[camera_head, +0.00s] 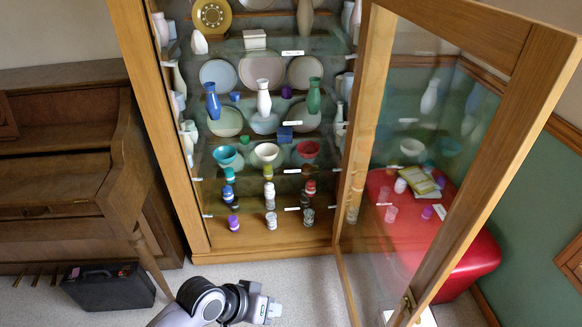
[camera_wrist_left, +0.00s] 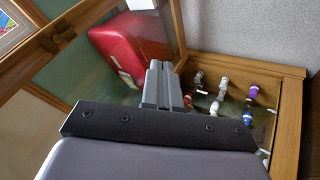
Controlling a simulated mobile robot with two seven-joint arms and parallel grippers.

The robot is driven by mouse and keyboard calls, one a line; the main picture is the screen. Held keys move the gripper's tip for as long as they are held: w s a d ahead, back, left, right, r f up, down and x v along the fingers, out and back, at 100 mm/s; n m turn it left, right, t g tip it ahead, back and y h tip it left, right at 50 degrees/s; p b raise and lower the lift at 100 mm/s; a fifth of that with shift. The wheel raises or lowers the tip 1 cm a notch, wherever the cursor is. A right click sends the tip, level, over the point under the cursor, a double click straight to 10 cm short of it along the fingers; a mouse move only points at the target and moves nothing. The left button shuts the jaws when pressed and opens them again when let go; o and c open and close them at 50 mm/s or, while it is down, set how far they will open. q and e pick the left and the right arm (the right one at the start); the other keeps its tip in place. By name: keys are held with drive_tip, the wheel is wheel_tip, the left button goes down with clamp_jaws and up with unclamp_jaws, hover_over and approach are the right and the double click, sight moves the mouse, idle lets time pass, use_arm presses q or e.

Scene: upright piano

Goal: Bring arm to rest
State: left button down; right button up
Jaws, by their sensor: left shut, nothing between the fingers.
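My left arm (camera_head: 203,300) comes in at the bottom of the head view, grey and black, low in front of the cabinet. Its gripper (camera_head: 270,309) is to the left of the open glass door, over the pale floor, and holds nothing. In the left wrist view the grey fingers (camera_wrist_left: 160,84) are together and empty, with the cabinet's bottom shelf beyond them on the right. My right gripper is not in view.
The wooden display cabinet (camera_head: 186,150) holds vases, bowls, plates and small bottles. Its glass door (camera_head: 363,110) stands open on the right, with a red padded seat (camera_head: 470,258) behind it. A piano (camera_head: 70,190) and black case (camera_head: 108,288) are at left.

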use_arm(q)
drive_tip(key=s+a+f+t+y, duration=0.1)
drive_tip(key=s+a+t+y, duration=0.1)
drive_tip(key=s+a, duration=0.3)
drive_tip(key=s+a+f+t+y, duration=0.1)
drive_tip(key=s+a+t, duration=0.4)
drive_tip(key=a, duration=0.6)
drive_tip(key=shift+s+a+n+y, duration=0.25)
drive_tip(key=shift+s+n+y, duration=0.15)
drive_tip(key=shift+y, duration=0.2)
